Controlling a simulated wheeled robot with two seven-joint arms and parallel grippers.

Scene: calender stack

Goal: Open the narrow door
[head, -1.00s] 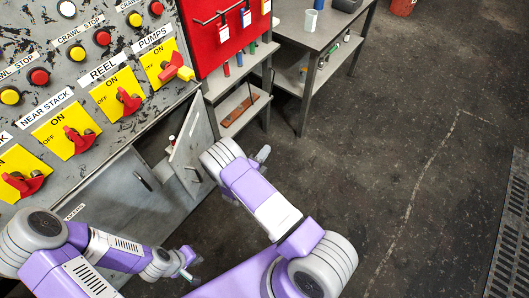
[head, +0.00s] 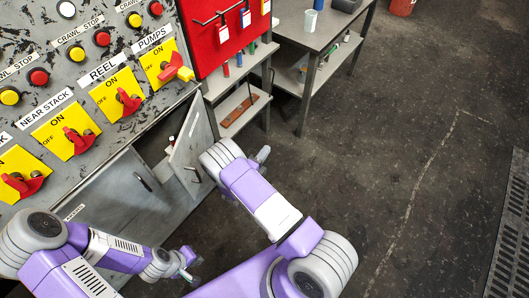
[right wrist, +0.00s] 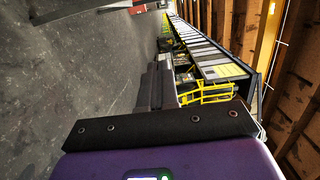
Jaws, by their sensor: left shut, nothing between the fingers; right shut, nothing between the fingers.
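The narrow door (head: 190,147) is a grey panel low on the control cabinet, below the PUMPS switch. It stands swung out from the cabinet front, with a dark gap showing to its left. Its bar handle (head: 193,175) is near the lower edge. My right gripper (head: 263,154) is right of the door, apart from it, and looks shut and empty; my right arm covers the floor beside it. My left gripper (head: 190,264) is below the door in the picture, shut and empty, apart from the handle. The right wrist view shows no door.
A wider grey door (head: 110,192) with its own handle lies left of the gap. Yellow switch plates with red knobs (head: 128,100) stick out above. A grey workbench (head: 308,35) stands at the back.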

